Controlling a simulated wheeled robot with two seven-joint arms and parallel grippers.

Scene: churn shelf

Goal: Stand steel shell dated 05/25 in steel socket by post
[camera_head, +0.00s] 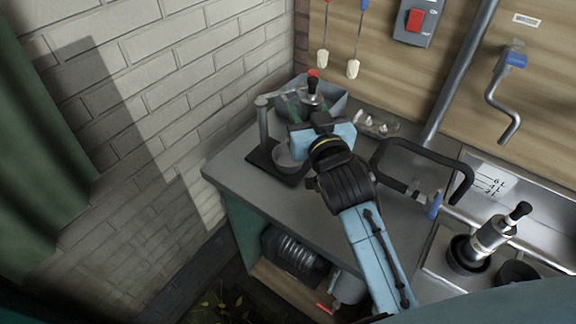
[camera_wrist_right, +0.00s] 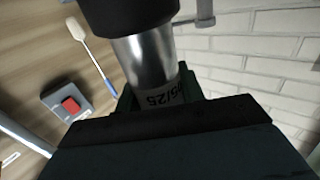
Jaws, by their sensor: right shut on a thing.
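My right gripper (camera_head: 302,112) is shut on a steel shell (camera_head: 312,95) with a black knob on top, held roughly upright above the counter. In the right wrist view the shell (camera_wrist_right: 150,60) sits between the green fingers, and its label reads upside down, ending in 5/25; the first digit is partly hidden. A grey post (camera_head: 264,130) rises from a black base (camera_head: 262,162) just left of my gripper. A steel cup-like socket (camera_head: 286,160) stands on that base, below my gripper and partly hidden by it. My left gripper is not in view.
A second black-knobbed steel shell (camera_head: 492,236) stands in a dark holder by the sink at right. A grey bin (camera_head: 338,100) is behind my gripper. A black looped handle (camera_head: 425,148) and slanted pipe (camera_head: 462,70) stand right. The counter's front left (camera_head: 235,165) is clear.

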